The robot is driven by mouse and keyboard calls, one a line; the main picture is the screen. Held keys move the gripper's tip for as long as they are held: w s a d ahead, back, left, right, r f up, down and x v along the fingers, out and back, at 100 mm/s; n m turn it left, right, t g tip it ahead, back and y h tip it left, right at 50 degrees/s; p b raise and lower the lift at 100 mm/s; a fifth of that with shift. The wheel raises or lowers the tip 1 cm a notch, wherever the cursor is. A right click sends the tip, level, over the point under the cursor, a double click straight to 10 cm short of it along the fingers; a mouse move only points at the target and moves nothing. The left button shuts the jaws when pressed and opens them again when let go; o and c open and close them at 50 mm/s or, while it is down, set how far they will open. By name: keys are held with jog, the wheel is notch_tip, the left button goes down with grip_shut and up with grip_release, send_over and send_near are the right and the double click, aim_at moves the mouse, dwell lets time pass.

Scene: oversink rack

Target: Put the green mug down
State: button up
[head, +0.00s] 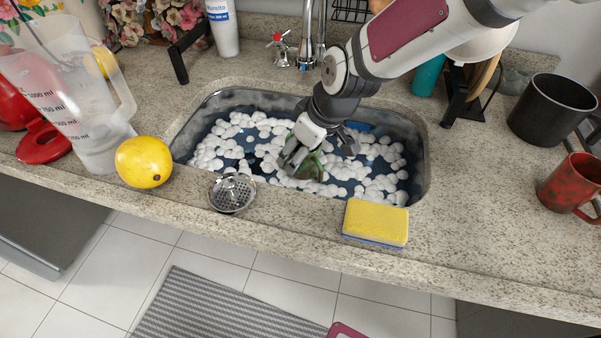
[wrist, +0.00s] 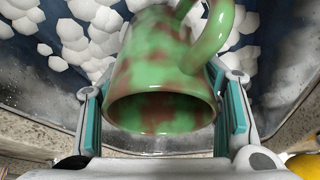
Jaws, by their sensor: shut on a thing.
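The green mug (wrist: 150,75) has brownish-red patches. In the wrist view it lies between my gripper's two fingers, its open mouth toward the camera and its handle at the upper right. In the head view the mug (head: 310,168) is low in the sink, partly hidden by my gripper (head: 308,160). My gripper is shut on the mug, and its fingers show on both sides in the wrist view (wrist: 163,110). The sink (head: 425,150) holds dark water with white foam clumps. I cannot tell whether the mug touches the sink's bottom.
A yellow sponge (head: 376,221) and a metal strainer (head: 232,192) lie on the counter in front of the sink. A red mug (head: 572,185) and black pot (head: 552,108) stand right.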

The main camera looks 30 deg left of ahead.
aim_at(317, 148)
jog(key=shift+f+b, duration=0.35)
jog(key=shift+f, duration=2.95)
jog(key=shift+f, duration=0.1)
jog(key=o, duration=1.4)
jog(key=p+v, duration=0.2)
jog(key=v, duration=0.9)
jog(key=shift+d+r, duration=0.1)
jog(key=shift+r, duration=0.25)
jog(key=shift+s+d+r, duration=0.1)
jog(key=shift+d+r, duration=0.05)
jog(key=shift+r, duration=0.05)
